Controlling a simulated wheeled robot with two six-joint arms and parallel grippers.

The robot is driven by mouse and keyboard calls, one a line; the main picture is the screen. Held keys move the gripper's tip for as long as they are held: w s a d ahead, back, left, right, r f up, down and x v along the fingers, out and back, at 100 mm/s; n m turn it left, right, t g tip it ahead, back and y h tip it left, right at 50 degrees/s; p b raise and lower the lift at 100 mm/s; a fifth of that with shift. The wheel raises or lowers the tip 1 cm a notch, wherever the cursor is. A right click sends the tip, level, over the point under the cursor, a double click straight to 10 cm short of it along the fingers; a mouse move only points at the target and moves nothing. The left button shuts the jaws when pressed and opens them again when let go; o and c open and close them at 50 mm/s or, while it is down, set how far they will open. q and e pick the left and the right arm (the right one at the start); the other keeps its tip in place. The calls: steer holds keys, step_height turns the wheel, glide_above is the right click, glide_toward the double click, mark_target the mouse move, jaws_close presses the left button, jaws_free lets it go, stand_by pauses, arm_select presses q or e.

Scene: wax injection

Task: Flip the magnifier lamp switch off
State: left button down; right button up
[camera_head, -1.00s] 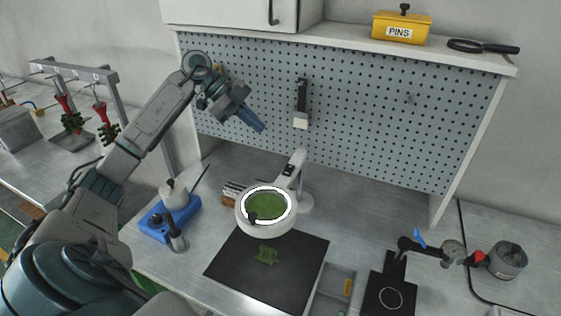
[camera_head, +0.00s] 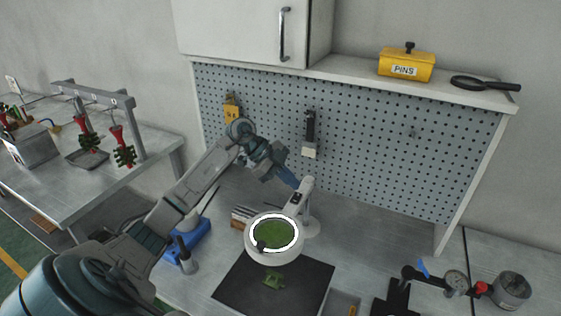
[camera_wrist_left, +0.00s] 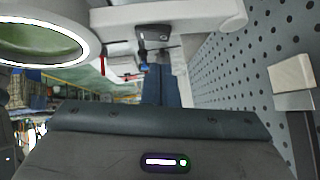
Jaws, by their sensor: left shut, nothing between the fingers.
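The white magnifier lamp (camera_head: 262,257) stands on the bench, its ring glowing white around a green-looking lens. Its dark switch (camera_head: 296,199) sits on the lamp's white arm; in the left wrist view the dark switch block (camera_wrist_left: 152,34) is on the white arm above my fingertips. My left gripper (camera_head: 291,181) is shut and empty, its blue fingers just above and behind the switch in the head view. In the left wrist view the fingers (camera_wrist_left: 160,70) point towards the switch; whether they touch it I cannot tell. My right gripper is out of view.
A perforated panel (camera_head: 380,150) rises behind the lamp, with a dark tool with a pale block (camera_head: 310,135) hanging on it. A black mat (camera_head: 310,285) lies below the lamp, and a blue-based item (camera_head: 190,240) stands to its left.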

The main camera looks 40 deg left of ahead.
mark_target(296, 199)
arm_select(q)
steer(key=shift+w+a+f+p, duration=0.1)
steer(key=shift+f+p, duration=0.1)
steer(key=shift+f, duration=0.45)
steer(key=shift+w+a+f+p, duration=0.1)
steer(key=shift+f+p, duration=0.1)
steer(key=shift+f, duration=0.55)
steer(key=shift+w, duration=0.1)
steer(key=shift+w+f, duration=0.15)
steer(key=shift+f, duration=0.15)
steer(key=shift+s, duration=0.25)
steer(key=shift+s+d+f+p, duration=0.1)
steer(key=shift+s+p, duration=0.15)
steer(key=shift+s, duration=0.1)
steer(key=shift+s+d+f+p, duration=0.1)
steer(key=shift+s+p, duration=0.1)
steer(key=shift+s, duration=0.15)
